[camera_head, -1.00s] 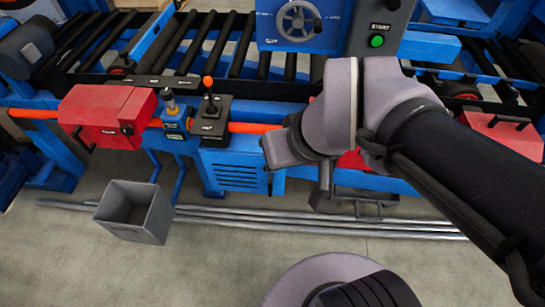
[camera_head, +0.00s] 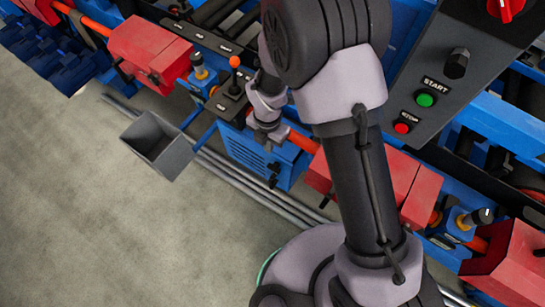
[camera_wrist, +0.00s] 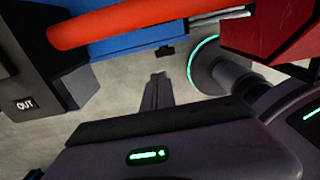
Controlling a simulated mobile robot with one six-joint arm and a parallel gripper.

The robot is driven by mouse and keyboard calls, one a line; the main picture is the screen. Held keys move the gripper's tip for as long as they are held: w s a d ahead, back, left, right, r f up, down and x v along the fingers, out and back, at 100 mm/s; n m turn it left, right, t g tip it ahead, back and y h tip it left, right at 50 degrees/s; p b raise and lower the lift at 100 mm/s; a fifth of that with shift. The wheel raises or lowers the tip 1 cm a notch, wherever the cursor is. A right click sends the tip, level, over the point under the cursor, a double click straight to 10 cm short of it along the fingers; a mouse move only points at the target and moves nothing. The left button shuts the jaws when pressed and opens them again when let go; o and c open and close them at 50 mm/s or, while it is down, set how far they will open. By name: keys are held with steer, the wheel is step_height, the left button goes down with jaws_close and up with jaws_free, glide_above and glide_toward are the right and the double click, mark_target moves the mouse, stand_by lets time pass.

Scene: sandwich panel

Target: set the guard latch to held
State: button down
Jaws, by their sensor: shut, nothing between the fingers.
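No part is legibly marked as the guard latch. One candidate is the black-knobbed plunger (camera_head: 199,73) with a yellow collar on a blue block, beside the left red housing. A similar plunger (camera_head: 472,218) stands at the right. An orange-ball lever (camera_head: 235,75) stands upright on a black plate between the left plunger and my wrist. My gripper is shut and empty; its fingers (camera_wrist: 157,85) show in the wrist view over bare floor, apart from the orange bar (camera_wrist: 130,25). In the head view my wrist hangs just right of the lever, and the fingertips are not clear.
Red housings (camera_head: 150,48) sit along the bar, one close to my gripper in the wrist view (camera_wrist: 270,30). A black block marked OUT (camera_wrist: 35,85) is at its left. A control panel (camera_head: 440,75) carries green and red buttons.

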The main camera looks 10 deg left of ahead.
mark_target(268, 166)
step_height(268, 166, down, 14)
steer(key=b, duration=0.5)
steer(key=shift+w+d+b, duration=0.1)
steer(key=shift+d+b, duration=0.05)
steer(key=shift+b, duration=0.15)
steer(key=shift+w+a+f, duration=0.15)
steer(key=shift+a+f, duration=0.05)
steer(key=shift+a, duration=0.25)
stand_by(0.5)
steer(key=shift+w+a+f+b, duration=0.15)
steer(key=shift+a+f+b, duration=0.05)
steer(key=shift+a+f, duration=0.2)
steer(key=shift+w+a+f+b, duration=0.15)
steer(key=shift+a+f, duration=0.1)
steer(key=shift+f, duration=0.2)
steer(key=shift+a+f, duration=0.15)
steer(key=shift+f, duration=0.1)
stand_by(1.9)
